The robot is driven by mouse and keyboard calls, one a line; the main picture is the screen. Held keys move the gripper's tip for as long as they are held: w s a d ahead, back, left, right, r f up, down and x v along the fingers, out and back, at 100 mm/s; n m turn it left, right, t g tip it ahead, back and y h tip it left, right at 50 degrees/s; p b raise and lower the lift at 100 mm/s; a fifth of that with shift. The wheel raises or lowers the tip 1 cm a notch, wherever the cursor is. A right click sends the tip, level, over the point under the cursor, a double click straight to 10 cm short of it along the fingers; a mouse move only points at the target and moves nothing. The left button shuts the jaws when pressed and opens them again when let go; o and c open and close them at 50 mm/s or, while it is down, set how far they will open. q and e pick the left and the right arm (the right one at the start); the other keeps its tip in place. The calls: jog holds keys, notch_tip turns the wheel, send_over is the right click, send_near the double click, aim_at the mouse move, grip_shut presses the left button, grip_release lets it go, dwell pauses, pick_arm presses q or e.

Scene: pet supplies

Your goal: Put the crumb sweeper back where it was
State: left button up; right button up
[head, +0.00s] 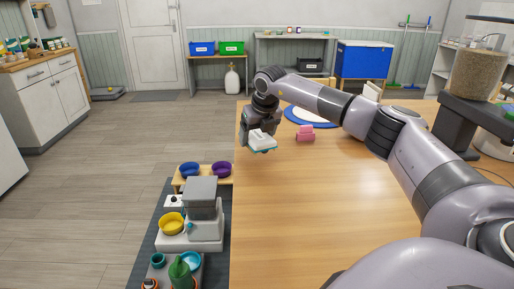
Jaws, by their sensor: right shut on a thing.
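My right gripper (261,132) is shut on a small white thing with a teal lower edge, which looks like the crumb sweeper (262,141). It is held near the left edge of the wooden table (330,210). The gripper points down and its fingertips are partly hidden by the sweeper. I cannot tell whether the sweeper touches the table top or hangs just above it. My left gripper is not in view.
A dark stand with a food-filled dispenser (479,74) is at the right. Bowls, including a yellow one (172,223), stand lower left. The table's front middle is clear.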

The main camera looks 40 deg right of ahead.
jog(key=shift+f, duration=2.05)
jog(key=shift+f, duration=0.15)
jog(key=o, duration=1)
jog(key=v, duration=1.2)
jog(key=shift+r, duration=0.25)
